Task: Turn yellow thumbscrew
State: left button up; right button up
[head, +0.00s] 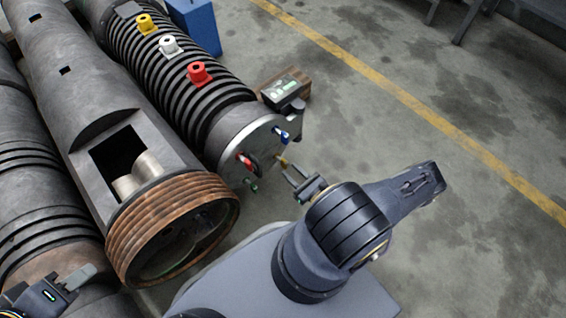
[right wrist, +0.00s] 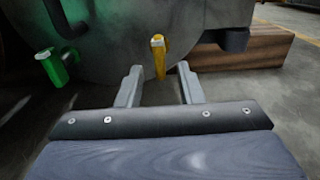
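The yellow thumbscrew (head: 282,161) sticks out of the lower right of the grey end plate (head: 232,150) of the ribbed barrel. In the right wrist view the yellow thumbscrew (right wrist: 159,58) stands upright between and just beyond my finger tips. My right gripper (head: 292,174) is open and faces the plate; it also shows in the right wrist view (right wrist: 160,75), with nothing between its fingers. My left gripper (head: 78,278) is at the lower left, over the dark barrels, far from the thumbscrew; its finger gap cannot be made out.
A green thumbscrew (right wrist: 51,66) is left of the yellow one. A red handle (head: 243,160) and a blue thumbscrew (head: 282,135) are also on the plate. A wooden block (right wrist: 250,46) lies beside the barrel. The rusty-rimmed barrel (head: 118,228) is left. Floor at right is clear.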

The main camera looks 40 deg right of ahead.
aim_at(284, 165)
jog(key=shift+w+a, duration=0.15)
jog(key=shift+w, duration=1)
jog(key=shift+w+a, duration=0.1)
jog(key=shift+w, duration=1.05)
grip_shut()
